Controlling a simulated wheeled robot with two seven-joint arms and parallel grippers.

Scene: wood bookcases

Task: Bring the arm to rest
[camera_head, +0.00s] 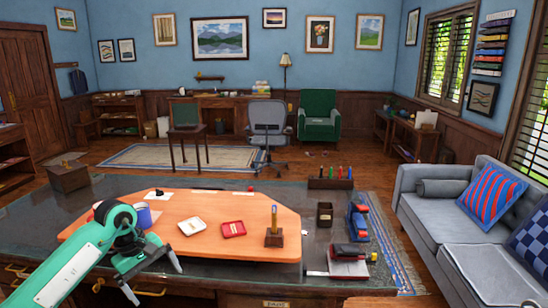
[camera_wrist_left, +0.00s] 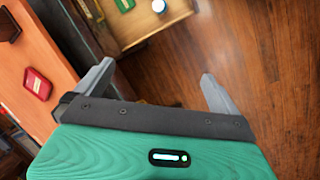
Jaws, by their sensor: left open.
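My left arm comes in from the lower left in the head view, green and white with dark joints. Its gripper (camera_head: 153,279) is open and empty, at the near left edge of the desk, in front of the orange desk board (camera_head: 160,228). In the left wrist view the two grey fingers of the gripper (camera_wrist_left: 156,74) stand wide apart with nothing between them. Behind them show the wooden floor and an open drawer (camera_wrist_left: 138,22) with small things in it. My right gripper is not in view.
On the board are a blue mug (camera_head: 144,217), a white tray (camera_head: 192,226), a red tray (camera_head: 233,229) and a pen stand (camera_head: 274,236). A stapler-like blue item (camera_head: 357,222) stands right of it. A grey sofa (camera_head: 470,225) is at the right.

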